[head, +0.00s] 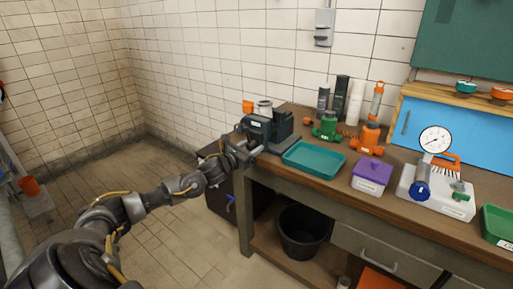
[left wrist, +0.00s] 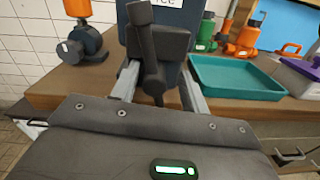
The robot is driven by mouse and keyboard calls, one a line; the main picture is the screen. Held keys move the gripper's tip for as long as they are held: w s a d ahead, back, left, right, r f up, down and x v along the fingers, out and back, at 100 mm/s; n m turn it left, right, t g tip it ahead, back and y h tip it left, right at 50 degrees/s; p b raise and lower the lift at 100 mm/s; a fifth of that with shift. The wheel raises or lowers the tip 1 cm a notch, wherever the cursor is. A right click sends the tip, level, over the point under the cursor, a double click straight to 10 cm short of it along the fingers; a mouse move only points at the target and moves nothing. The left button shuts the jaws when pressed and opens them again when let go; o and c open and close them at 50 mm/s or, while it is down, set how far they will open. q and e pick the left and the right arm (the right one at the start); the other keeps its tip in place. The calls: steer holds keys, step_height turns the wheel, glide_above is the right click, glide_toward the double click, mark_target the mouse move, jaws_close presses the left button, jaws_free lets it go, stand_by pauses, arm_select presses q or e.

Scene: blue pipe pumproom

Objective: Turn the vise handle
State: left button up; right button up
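The dark grey vise (head: 262,127) stands on the front left corner of the workbench. It fills the top middle of the left wrist view (left wrist: 180,18), with part of a white label showing. Its dark handle (left wrist: 150,55) points up, slightly tilted, in front of the vise body. My left gripper (head: 250,154) is at the vise's front. In the left wrist view its two pale fingers (left wrist: 160,82) stand apart, one on each side of the handle and its screw, with a gap visible on the right side. My right gripper is not in view.
A teal tray (head: 313,160) lies right of the vise, with a purple-lidded box (head: 371,176) beyond it. Green (head: 326,127) and orange (head: 368,138) pump-like parts stand behind. A black bucket (head: 303,230) sits below the bench.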

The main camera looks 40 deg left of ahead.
arm_select(q)
steer(key=shift+a, duration=0.2)
steer(key=shift+s+r, duration=0.1)
steer(key=shift+s, duration=0.4)
steer(key=s, duration=1.1)
steer(key=w+p, duration=0.3)
steer(key=w, duration=0.6)
steer(key=shift+w+r, duration=0.15)
steer(key=shift+w, duration=0.8)
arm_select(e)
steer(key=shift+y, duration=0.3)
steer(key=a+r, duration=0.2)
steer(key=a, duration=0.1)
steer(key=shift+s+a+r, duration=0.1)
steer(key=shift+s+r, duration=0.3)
